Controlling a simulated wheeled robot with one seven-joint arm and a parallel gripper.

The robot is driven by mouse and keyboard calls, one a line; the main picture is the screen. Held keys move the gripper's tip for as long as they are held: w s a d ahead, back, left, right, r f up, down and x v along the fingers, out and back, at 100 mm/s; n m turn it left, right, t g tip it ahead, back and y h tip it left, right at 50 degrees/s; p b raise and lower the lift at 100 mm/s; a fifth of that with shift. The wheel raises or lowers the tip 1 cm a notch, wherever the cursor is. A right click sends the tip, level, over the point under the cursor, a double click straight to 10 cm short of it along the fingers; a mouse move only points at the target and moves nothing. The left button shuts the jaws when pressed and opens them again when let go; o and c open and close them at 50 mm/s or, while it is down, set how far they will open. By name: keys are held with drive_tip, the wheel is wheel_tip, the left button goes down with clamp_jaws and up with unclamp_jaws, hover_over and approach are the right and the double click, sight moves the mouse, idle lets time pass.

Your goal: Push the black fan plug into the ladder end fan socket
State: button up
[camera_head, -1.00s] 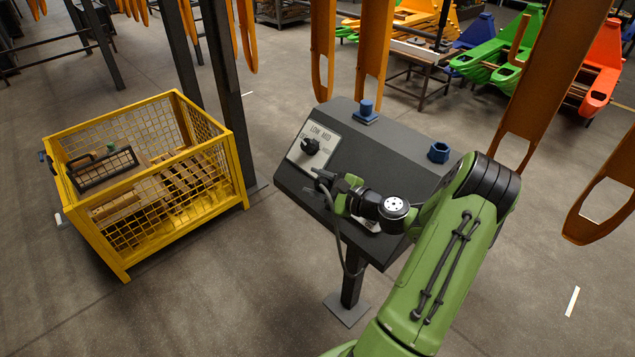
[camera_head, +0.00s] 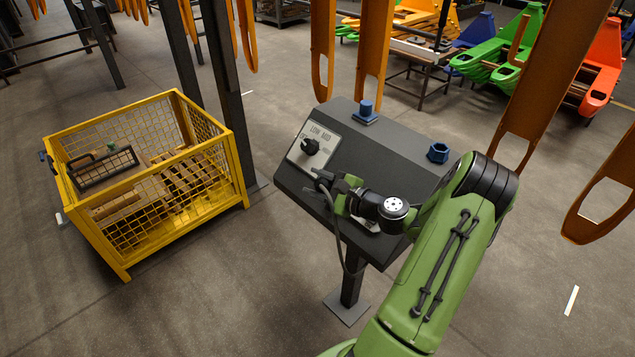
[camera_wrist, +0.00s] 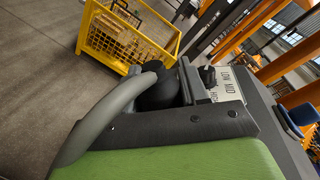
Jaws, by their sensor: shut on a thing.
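My gripper (camera_head: 325,181) is at the front left edge of the dark sloped console (camera_head: 385,160), below its white label plate. It is shut on the black fan plug (camera_wrist: 160,92), a dark rounded body with a thick grey cable (camera_wrist: 104,118) in the wrist view. The cable hangs down past the console's front in the head view. The plug's front end is hidden by the gripper. I cannot make out the ladder end fan socket, nor whether the plug touches it.
The label plate (camera_head: 325,139) carries a black knob (camera_head: 310,146). A blue peg (camera_head: 366,108) and a blue hexagonal ring (camera_head: 438,152) are on the console's top. A yellow mesh crate (camera_head: 120,268) stands to the left. Orange hanging pieces (camera_head: 377,50) are behind. Floor between crate and console is clear.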

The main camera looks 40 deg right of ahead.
drive_tip(key=shift+d+f+b, duration=0.6)
drive_tip(key=shift+d+f, duration=0.85)
idle(0.3)
drive_tip(key=o, duration=1.2)
drive_tip(key=shift+c, duration=0.2)
drive_tip(key=v, duration=1.5)
drive_tip(key=shift+s+p, duration=0.35)
